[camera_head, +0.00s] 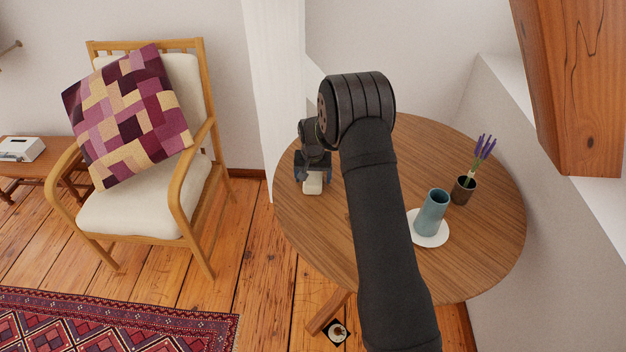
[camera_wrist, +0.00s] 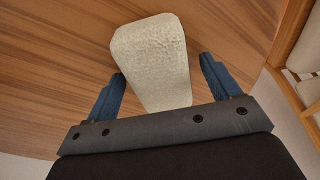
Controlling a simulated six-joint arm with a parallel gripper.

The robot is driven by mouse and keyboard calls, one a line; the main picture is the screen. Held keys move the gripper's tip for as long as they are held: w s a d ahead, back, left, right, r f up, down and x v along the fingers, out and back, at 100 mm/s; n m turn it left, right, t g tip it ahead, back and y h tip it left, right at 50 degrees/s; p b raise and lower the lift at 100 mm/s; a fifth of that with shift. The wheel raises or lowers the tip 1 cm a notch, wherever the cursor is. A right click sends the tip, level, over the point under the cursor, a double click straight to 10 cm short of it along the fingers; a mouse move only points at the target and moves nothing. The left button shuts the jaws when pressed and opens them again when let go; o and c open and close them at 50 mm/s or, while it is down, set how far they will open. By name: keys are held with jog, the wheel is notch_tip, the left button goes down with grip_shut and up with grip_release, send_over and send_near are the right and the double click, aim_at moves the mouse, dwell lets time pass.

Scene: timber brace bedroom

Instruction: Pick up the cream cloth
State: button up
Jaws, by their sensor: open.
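The cream cloth (camera_wrist: 152,62) lies on the round wooden table (camera_head: 460,265), near its left edge. In the wrist view it is a pale, textured, tapered piece with its narrow end between my fingers. In the head view the cloth (camera_head: 313,184) shows as a small pale patch just below my gripper (camera_head: 314,172). My gripper (camera_wrist: 162,86) is open, with one blue finger on each side of the cloth and a gap on both sides. The wrist view does not show clearly how high the fingertips are above the table.
A teal vase (camera_head: 432,212) stands on a white round mat (camera_head: 443,238) at the table's right side, beside a dark pot with lavender (camera_head: 463,190). An armchair (camera_head: 140,215) with a patchwork cushion (camera_head: 128,115) stands left. A timber brace (camera_head: 582,90) is at upper right.

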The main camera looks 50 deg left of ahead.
aim_at(317, 174)
jog(key=shift+c, duration=0.4)
jog(key=c, duration=1)
jog(key=shift+r, duration=0.1)
jog(key=shift+r, duration=0.5)
jog(key=r, duration=0.2)
jog(key=d+r, duration=0.1)
jog(key=r, duration=0.1)
jog(key=shift+w, duration=0.35)
jog(key=w+d+r, duration=0.4)
jog(key=d+r, duration=0.2)
jog(key=d, duration=0.3)
jog(key=shift+w+d, duration=0.2)
jog(key=shift+w, duration=0.15)
